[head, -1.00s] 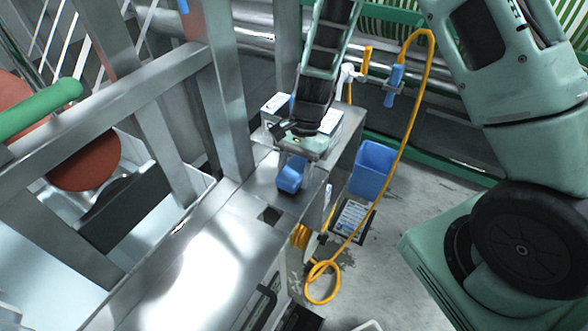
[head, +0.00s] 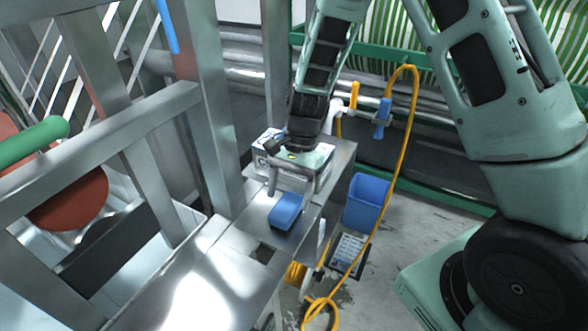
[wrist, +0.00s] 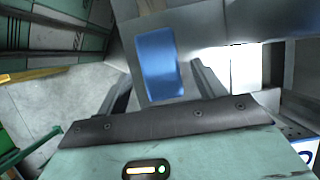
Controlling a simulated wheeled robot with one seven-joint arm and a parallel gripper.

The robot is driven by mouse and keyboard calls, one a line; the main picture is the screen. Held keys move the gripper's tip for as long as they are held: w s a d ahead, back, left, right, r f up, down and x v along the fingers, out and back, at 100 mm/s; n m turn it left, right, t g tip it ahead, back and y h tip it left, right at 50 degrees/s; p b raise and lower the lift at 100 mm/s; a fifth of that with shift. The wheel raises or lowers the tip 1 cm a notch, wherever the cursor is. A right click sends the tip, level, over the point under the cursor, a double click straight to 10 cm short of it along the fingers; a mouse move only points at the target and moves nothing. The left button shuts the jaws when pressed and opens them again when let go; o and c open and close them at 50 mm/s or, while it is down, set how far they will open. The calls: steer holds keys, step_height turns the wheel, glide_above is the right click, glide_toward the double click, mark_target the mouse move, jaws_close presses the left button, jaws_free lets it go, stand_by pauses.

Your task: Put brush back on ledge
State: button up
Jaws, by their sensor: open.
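The blue brush (head: 286,211) lies on the metal ledge (head: 249,217), near its right edge. Its blue top faces up, and its underside is hidden. My gripper (head: 289,190) is open and empty, just behind and above the brush in the head view, with a gap between them. In the wrist view the brush (wrist: 157,62) shows beyond and between the two spread fingers (wrist: 161,76), and neither finger appears to touch it.
A white box (head: 282,172) stands on the ledge behind my gripper. A blue bin (head: 366,202) and a yellow hose (head: 400,150) are right of the ledge. A metal frame (head: 125,125) rises at left. The ledge's front stretch is clear and shiny.

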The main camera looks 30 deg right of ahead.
steer(key=b+v, duration=0.1)
steer(key=v, duration=0.6)
steer(key=shift+r+b, duration=0.1)
steer(key=shift+b, duration=0.25)
steer(key=s+a+r+n+t+h, duration=0.1)
steer(key=s+a+r+n, duration=0.1)
steer(key=s+n, duration=0.4)
steer(key=s+a+r+n+t+h, duration=0.1)
steer(key=s+a+n, duration=0.3)
steer(key=s, duration=0.5)
steer(key=s+a+r+n+h, duration=0.1)
steer(key=s+a+r+n, duration=0.1)
steer(key=s+n, duration=0.5)
steer(key=shift+s+a+r+n+t, duration=0.35)
steer(key=shift+a+n+t, duration=0.05)
steer(key=shift+a+n, duration=0.45)
steer(key=shift+a, duration=0.1)
